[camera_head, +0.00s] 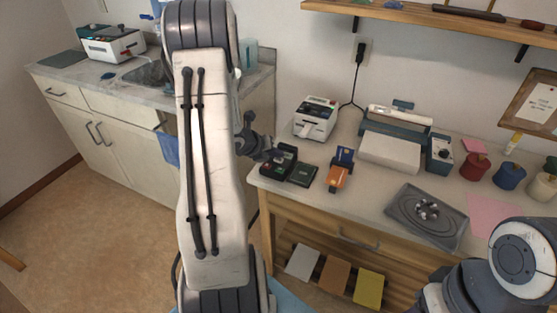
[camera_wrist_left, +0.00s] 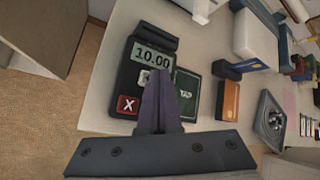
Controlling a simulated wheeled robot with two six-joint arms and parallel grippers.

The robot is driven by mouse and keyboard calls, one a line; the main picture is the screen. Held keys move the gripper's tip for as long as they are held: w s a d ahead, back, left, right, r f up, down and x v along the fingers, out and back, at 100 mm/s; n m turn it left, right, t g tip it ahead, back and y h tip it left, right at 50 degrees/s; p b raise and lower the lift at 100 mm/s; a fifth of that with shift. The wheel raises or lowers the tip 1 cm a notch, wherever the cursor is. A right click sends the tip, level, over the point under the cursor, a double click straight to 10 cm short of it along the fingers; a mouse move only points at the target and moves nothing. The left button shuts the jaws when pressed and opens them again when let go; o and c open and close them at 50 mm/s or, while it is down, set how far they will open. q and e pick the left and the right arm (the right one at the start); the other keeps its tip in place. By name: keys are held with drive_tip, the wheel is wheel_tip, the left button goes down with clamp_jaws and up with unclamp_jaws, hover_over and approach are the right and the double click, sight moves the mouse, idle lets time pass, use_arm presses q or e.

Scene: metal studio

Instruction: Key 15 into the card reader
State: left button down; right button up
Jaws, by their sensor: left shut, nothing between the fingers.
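The card reader (camera_wrist_left: 135,75) is dark, with a lit display (camera_wrist_left: 153,57) reading 10.00 and a red X key (camera_wrist_left: 127,104) in the left wrist view. A dark green TAP pad (camera_wrist_left: 186,95) is at its right. In the head view the reader (camera_head: 281,170) stands near the counter's left end. My left gripper (camera_wrist_left: 159,75) is shut and empty; its fingertips are over the keypad just below the display and hide several keys. It also shows in the head view (camera_head: 279,156). I cannot tell whether the tips touch a key. My right gripper is out of view.
An orange holder with a blue card (camera_head: 344,155) stands right of the reader. A white machine (camera_head: 316,118) is behind it. Farther right are a large grey-white device (camera_head: 391,152), a grey tray (camera_head: 408,218) and several jars (camera_head: 509,176). The counter's front edge is close to the reader.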

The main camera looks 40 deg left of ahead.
use_arm(q)
drive_tip(key=shift+f+b, duration=0.45)
drive_tip(key=shift+b, duration=0.1)
idle(0.5)
idle(0.4)
drive_tip(key=shift+r+p, duration=0.65)
drive_tip(key=shift+r, duration=0.2)
drive_tip(key=shift+r+p, duration=2)
drive_tip(key=shift+r, duration=0.5)
